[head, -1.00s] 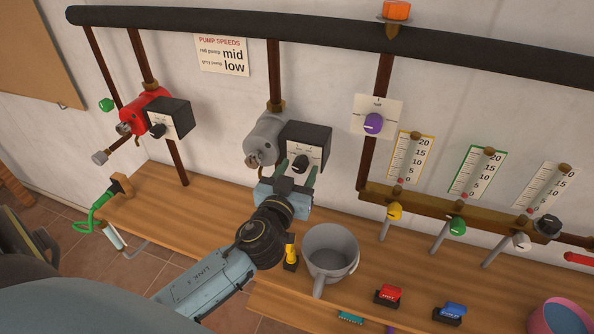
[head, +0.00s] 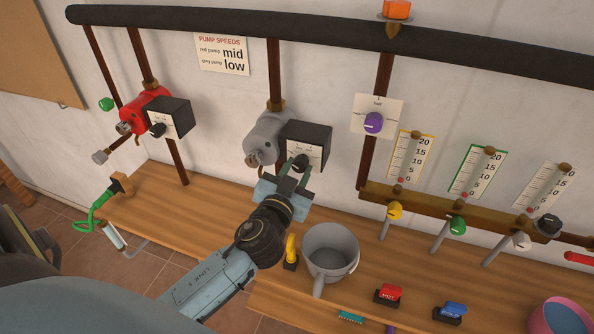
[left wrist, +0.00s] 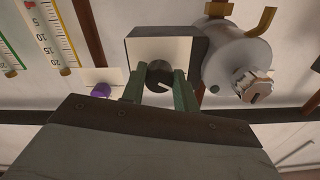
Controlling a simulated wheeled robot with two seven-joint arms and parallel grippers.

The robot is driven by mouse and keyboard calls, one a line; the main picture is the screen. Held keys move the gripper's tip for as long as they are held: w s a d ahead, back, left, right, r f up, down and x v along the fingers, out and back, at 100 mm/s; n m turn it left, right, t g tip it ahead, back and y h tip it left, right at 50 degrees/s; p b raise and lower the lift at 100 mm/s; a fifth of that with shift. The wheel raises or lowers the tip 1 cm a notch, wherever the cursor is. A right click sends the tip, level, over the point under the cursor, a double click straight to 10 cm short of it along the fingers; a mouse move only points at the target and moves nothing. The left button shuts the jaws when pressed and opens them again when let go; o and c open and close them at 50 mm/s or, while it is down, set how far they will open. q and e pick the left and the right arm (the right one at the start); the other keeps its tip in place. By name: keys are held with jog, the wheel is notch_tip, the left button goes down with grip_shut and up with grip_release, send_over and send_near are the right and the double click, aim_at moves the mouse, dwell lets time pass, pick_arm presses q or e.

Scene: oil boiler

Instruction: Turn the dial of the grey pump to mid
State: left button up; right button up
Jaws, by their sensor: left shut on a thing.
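The grey pump (head: 264,139) hangs on a brown pipe in the middle of the head view, with a black box (head: 310,134) at its right. The box's white front plate carries a black dial (head: 302,162). My left gripper (head: 292,171) is at this dial, and its green fingers are shut on it. In the left wrist view the dial (left wrist: 159,73) sits between the two fingertips (left wrist: 159,88), with a notch in its face. The dial's scale marks are too small or covered to read. My right gripper is not in view.
The red pump (head: 145,110) is at the left. A grey pot (head: 330,251) and a yellow-handled thing (head: 291,251) stand on the wooden bench below my arm. A purple knob (head: 373,122) is at the right.

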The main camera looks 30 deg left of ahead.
pick_arm(q)
jog(key=m, duration=0.3)
jog(key=shift+a+r+m, duration=0.1)
jog(key=shift+m, duration=0.2)
jog(key=m+p, duration=0.1)
jog(key=m, duration=0.3)
jog(key=shift+m, duration=0.3)
jog(key=m+p, duration=0.1)
jog(key=m, duration=0.3)
jog(key=shift+r, duration=0.15)
jog(key=shift+m+p, duration=0.75)
jog(key=shift+m, duration=1.55)
jog(key=o, duration=1)
jog(key=shift+s, duration=0.1)
